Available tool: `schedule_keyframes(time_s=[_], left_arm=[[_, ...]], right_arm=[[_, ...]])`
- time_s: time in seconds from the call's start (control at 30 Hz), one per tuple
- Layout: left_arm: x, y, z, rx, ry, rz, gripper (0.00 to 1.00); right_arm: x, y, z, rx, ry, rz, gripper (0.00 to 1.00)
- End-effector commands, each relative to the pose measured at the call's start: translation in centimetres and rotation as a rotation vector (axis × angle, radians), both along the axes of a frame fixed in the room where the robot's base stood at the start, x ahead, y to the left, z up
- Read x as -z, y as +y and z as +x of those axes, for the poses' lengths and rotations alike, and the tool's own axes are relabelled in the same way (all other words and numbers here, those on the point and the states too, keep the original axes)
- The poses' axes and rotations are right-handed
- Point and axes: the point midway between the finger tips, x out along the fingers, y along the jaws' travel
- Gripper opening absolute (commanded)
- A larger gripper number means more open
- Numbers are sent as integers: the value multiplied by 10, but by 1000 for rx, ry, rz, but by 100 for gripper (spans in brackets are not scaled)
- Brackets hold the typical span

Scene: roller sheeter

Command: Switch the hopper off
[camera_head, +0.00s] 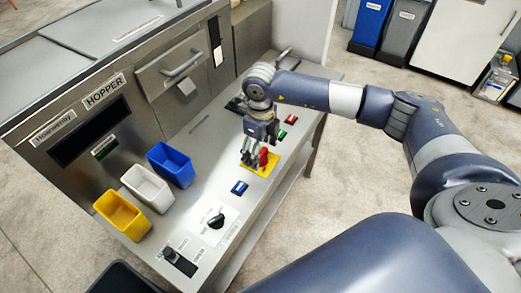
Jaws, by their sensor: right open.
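The hopper (60,125) is a grey steel machine at the left, labelled HOPPER, with a dark opening and a small dark green-lit panel (104,147) on its front. A black rotary switch (216,220) sits on a white plate near the front of the steel table. A black control (180,262) is at the table's front corner. My right gripper (255,158) points down, open, over the yellow plate (271,167) with a red knob (264,157). The fingers partly cover the knob; I cannot tell whether they touch it. My left gripper is out of view.
Blue (170,163), white (147,186) and yellow (122,214) bins stand along the hopper's front.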

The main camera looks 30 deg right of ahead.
Motion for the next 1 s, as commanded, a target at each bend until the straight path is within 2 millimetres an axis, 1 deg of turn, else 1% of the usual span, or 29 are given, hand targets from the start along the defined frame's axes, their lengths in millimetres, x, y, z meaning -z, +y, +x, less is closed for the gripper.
schedule_keyframes(time_s=[0.17, 0.3, 0.4, 0.5, 0.6, 0.7, 1.0], left_arm=[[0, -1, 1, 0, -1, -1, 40], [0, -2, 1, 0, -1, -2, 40], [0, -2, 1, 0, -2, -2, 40], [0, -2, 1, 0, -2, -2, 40], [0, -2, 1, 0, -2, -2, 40], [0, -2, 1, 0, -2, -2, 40], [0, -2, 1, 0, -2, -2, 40]], right_arm=[[-34, 0, 2, -1, -6, 0, 73], [-65, 0, 2, 0, -6, 0, 73], [-84, 0, 1, 0, -5, 0, 73], [-98, 0, 1, -1, -3, -1, 73], [-108, 0, 1, -1, -3, -1, 73], [-112, 0, 0, -1, -1, -2, 73], [-113, 0, 0, -1, -1, -1, 73]])
